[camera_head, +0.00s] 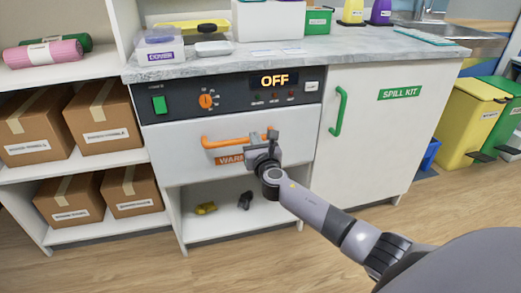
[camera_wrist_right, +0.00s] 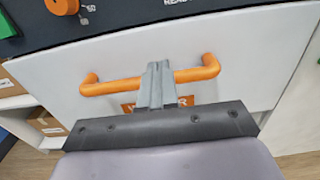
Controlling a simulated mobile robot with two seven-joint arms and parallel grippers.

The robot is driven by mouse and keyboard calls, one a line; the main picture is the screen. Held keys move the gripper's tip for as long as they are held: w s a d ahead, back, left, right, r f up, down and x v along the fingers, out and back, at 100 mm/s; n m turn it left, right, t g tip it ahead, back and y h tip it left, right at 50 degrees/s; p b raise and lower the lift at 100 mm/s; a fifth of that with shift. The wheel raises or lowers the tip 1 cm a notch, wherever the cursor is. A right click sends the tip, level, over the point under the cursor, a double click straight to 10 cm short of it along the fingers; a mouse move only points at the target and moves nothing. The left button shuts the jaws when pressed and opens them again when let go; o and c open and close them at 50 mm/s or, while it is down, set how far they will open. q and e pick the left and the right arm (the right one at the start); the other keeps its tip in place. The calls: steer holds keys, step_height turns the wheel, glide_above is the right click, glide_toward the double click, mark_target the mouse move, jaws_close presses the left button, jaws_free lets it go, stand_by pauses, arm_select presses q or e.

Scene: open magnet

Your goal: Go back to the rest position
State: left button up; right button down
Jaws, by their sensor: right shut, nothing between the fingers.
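My right gripper (camera_head: 263,138) is in front of the white drawer (camera_head: 181,151), at the right end of its orange bar handle (camera_head: 222,141). In the right wrist view its fingers (camera_wrist_right: 157,84) are together and overlap the middle of the orange handle (camera_wrist_right: 100,87); I cannot tell whether they touch it. Nothing shows held in them. The drawer front looks flush with the cabinet. An orange label (camera_head: 228,160) below the handle is partly hidden by my gripper. My left gripper is not in view.
Above the drawer is a dark panel with an OFF display (camera_head: 273,80), an orange knob (camera_head: 206,101) and a green switch (camera_head: 159,104). A spill kit cabinet (camera_head: 375,140) stands right, a shelf with boxes (camera_head: 100,120) left. An open shelf below holds small items. Floor in front is clear.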

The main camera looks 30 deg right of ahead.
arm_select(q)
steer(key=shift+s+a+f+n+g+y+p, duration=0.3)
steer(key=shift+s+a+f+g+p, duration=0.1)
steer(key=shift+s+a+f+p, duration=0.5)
arm_select(e)
steer(key=v, duration=0.6)
steer(key=shift+s, duration=0.2)
steer(key=s+a+f+m+g+y, duration=0.3)
steer(key=s+a+f+m, duration=0.35)
steer(key=s+m, duration=0.45)
steer(key=s+a+f+m+g+y, duration=0.3)
steer(key=s+a+f+m, duration=0.3)
steer(key=s+f+m, duration=0.35)
steer(key=s+a+r+m+y, duration=0.2)
steer(key=s+m, duration=0.6)
steer(key=m, duration=0.1)
arm_select(q)
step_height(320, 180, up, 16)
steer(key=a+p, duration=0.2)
steer(key=p, duration=1.7)
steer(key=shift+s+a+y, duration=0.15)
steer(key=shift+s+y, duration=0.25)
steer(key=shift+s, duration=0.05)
arm_select(e)
step_height(320, 180, up, 16)
steer(key=s+d+g, duration=0.1)
steer(key=s, duration=0.1)
steer(key=shift+d+f+m+h, duration=0.15)
steer(key=shift+d+m+h, duration=0.25)
steer(key=shift+m, duration=0.05)
